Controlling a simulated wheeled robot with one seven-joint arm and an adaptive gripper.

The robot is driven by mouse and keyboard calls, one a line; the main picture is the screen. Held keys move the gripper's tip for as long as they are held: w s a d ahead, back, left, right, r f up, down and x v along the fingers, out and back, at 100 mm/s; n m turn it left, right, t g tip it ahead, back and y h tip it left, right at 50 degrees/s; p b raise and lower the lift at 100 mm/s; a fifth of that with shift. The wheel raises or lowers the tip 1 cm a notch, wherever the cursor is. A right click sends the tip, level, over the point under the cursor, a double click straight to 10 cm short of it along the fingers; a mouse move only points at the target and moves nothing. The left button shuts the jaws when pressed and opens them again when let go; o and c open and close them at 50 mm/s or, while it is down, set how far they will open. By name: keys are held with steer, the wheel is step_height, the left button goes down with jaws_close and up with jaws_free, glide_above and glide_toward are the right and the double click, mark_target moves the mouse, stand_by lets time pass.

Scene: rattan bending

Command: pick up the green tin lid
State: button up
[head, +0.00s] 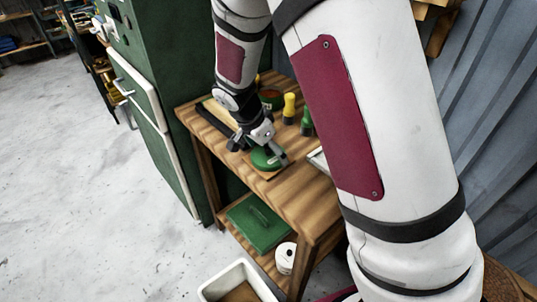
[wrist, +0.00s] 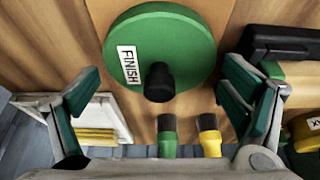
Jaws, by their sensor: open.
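The green tin lid (wrist: 190,42) is a round green disc with a black knob (wrist: 159,82) and a white label reading FINISH (wrist: 129,66). It lies on the wooden table, seemingly on a lighter board. In the head view the lid (head: 264,160) shows near the table's left edge, partly covered by my gripper (head: 262,150). In the wrist view my gripper (wrist: 160,98) is open, its two fingers wide apart on the left and right of the knob. Nothing is between the fingertips except the view of the lid and knob.
Green-handled (wrist: 168,143) and yellow-handled (wrist: 208,142) tools stand near the lid. A white tray (wrist: 95,118) is at left and a black case (wrist: 280,45) at right. The table (head: 300,205) has a lower shelf with a green box (head: 258,222). A green cabinet (head: 165,60) stands beside it.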

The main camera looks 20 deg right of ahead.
steer(key=c, duration=0.8)
steer(key=shift+r, duration=0.1)
